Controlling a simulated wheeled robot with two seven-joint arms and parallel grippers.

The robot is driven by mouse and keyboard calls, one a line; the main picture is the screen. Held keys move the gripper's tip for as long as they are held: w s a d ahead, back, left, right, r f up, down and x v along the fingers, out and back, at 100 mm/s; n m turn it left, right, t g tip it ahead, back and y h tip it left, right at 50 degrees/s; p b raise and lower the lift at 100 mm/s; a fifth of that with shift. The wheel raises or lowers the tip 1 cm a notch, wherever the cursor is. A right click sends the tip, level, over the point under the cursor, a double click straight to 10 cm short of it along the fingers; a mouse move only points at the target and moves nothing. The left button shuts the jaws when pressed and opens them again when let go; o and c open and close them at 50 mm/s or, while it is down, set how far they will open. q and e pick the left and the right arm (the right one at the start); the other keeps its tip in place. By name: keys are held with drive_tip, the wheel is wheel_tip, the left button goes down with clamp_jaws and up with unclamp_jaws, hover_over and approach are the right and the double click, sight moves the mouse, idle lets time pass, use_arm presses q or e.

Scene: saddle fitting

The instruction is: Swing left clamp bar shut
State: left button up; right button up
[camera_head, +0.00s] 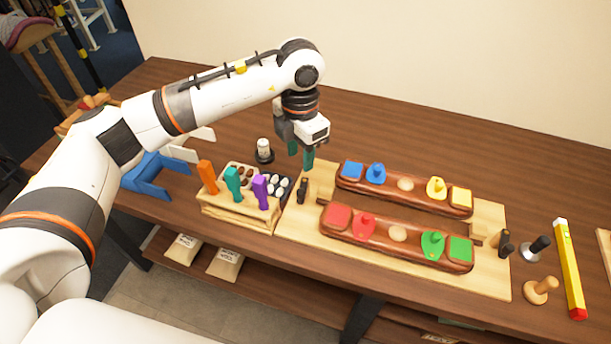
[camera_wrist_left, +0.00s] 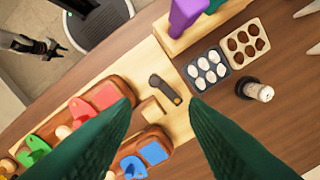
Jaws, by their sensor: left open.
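The left clamp bar (camera_head: 303,190) is a short dark bar at the left end of the pale wooden board (camera_head: 480,281). In the left wrist view the bar (camera_wrist_left: 165,90) lies beside a small wooden block (camera_wrist_left: 152,109), not across the saddles. My left gripper (camera_head: 308,158) has green fingers and hangs above and behind the bar, apart from it. In the left wrist view its fingers (camera_wrist_left: 162,103) are spread with nothing between them. Two brown saddles (camera_head: 343,234) (camera_head: 420,203) with coloured pieces lie on the board. What seems to be my right gripper (camera_wrist_left: 42,47) shows small in the wrist view.
A wooden rack (camera_head: 238,219) with orange, teal and purple tools stands left of the board. Behind it are trays of pieces and a small white-topped bottle (camera_head: 264,150). A dark clamp part (camera_head: 504,243), stamps and a yellow level (camera_head: 569,268) lie right. The table behind the saddles is clear.

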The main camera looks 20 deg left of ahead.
use_arm(q)
drive_tip(key=p, duration=0.1)
hover_over(301, 191)
drive_tip(key=f, duration=0.4)
drive_tip(key=shift+s+a, duration=0.1)
drive_tip(key=shift+s, duration=0.2)
drive_tip(key=f, duration=0.2)
drive_tip(key=f+p, duration=0.1)
drive_tip(key=shift+w+f, duration=0.3)
wheel_tip(301, 191, down, 3)
drive_tip(key=shift+r, duration=0.1)
drive_tip(key=shift+f, duration=0.35)
clamp_jaws()
use_arm(e)
drive_tip(key=s, duration=0.1)
drive_tip(key=s+r, duration=0.2)
drive_tip(key=s, duration=0.1)
drive_tip(key=shift+d+r, duration=0.1)
drive_tip(key=shift+r, duration=0.15)
